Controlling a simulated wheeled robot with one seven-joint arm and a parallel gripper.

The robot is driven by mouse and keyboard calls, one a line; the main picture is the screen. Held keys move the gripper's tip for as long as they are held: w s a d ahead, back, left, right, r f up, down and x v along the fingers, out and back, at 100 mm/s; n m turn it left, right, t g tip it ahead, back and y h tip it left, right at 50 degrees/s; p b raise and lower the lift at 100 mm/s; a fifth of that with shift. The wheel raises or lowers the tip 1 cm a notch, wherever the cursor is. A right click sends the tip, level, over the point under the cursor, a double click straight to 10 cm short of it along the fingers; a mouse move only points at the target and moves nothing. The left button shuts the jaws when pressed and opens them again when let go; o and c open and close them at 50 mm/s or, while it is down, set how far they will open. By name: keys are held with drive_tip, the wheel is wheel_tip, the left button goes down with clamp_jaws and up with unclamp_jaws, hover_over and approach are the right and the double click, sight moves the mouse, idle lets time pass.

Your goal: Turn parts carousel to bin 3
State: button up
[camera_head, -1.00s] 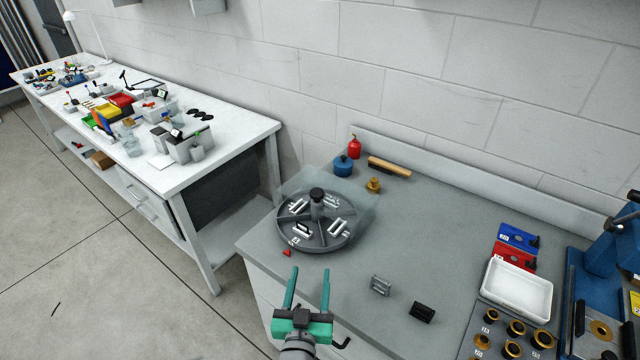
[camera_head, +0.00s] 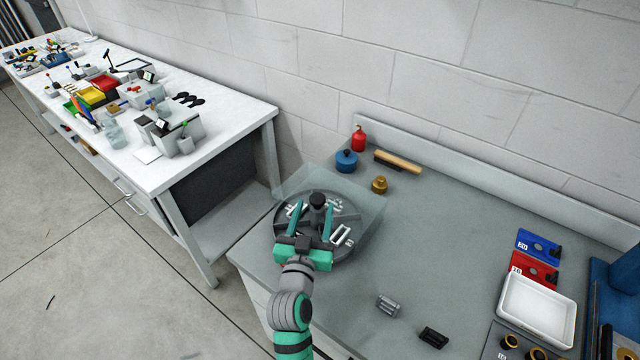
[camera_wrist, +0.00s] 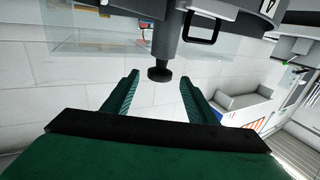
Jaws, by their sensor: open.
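The parts carousel (camera_head: 346,216) is a round grey tray with compartments holding white and dark parts, at the left end of the grey bench. A black knob (camera_head: 317,199) tops its central post. My gripper (camera_head: 312,216) is over the carousel's near side, its two teal fingers apart and pointing at the knob. In the wrist view, the dark knob (camera_wrist: 160,74) shows between and beyond the open fingertips (camera_wrist: 160,85), with the carousel (camera_wrist: 240,22) at the top. No contact with the knob is visible. My gripper hides part of the carousel's front, including the red marker there.
A clear guard (camera_head: 368,202) stands around the carousel's back and right. Behind are a blue pot (camera_head: 346,161), a red bottle (camera_head: 358,139), a brass piece (camera_head: 379,184) and a brush (camera_head: 398,162).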

sight(319, 193)
drive_tip(key=w, duration=0.3)
drive_tip(key=w+d, duration=0.1)
drive_tip(key=w, duration=0.4)
drive_tip(key=shift+w+d, duration=0.3)
drive_tip(key=shift+w, duration=0.05)
clamp_jaws()
